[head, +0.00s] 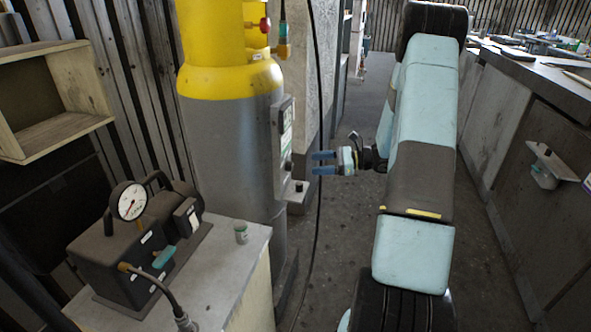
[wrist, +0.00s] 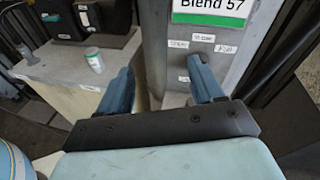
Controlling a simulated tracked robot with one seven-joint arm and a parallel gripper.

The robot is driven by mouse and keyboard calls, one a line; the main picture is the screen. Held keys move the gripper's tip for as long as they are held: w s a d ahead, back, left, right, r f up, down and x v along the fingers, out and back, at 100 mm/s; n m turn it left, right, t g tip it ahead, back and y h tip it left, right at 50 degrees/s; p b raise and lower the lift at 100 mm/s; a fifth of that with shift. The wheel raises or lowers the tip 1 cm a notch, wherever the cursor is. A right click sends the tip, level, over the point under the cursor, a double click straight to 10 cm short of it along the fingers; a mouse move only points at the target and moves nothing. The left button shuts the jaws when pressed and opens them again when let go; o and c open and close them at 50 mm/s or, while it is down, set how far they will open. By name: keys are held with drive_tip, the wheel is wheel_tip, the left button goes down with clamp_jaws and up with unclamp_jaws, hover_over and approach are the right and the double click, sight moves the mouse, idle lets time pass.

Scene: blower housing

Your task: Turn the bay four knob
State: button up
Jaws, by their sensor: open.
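My gripper (head: 320,163) is open and empty, its two blue fingers pointing left at a grey panel box (head: 283,140) on the big cylinder. A small dark knob (head: 288,166) sits low on that box, a short gap left of the fingertips in the head view. In the wrist view, the fingers (wrist: 160,72) reach toward the box front (wrist: 177,72), which bears a green-edged "Blend 57" sign (wrist: 208,10) and several small labels. The right finger is in front of the area between the labels; no knob shows clearly there. I cannot read a bay number.
The yellow and grey cylinder (head: 228,130) stands beside a worktop (head: 225,265) with a dark gauge unit (head: 130,250) and a small white-green can (head: 241,232). A black cable (head: 318,90) hangs near my fingers. A counter (head: 530,80) runs along the right.

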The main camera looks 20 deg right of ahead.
sight(292, 168)
drive_tip(key=w+d+f+m+t, duration=0.2)
drive_tip(key=d+f+m+t, duration=0.2)
drive_tip(key=d+f, duration=0.25)
drive_tip(key=x, duration=1.4)
drive_tip(key=shift+s+a+f, duration=0.15)
drive_tip(key=shift+a+f, duration=0.1)
drive_tip(key=c, duration=1)
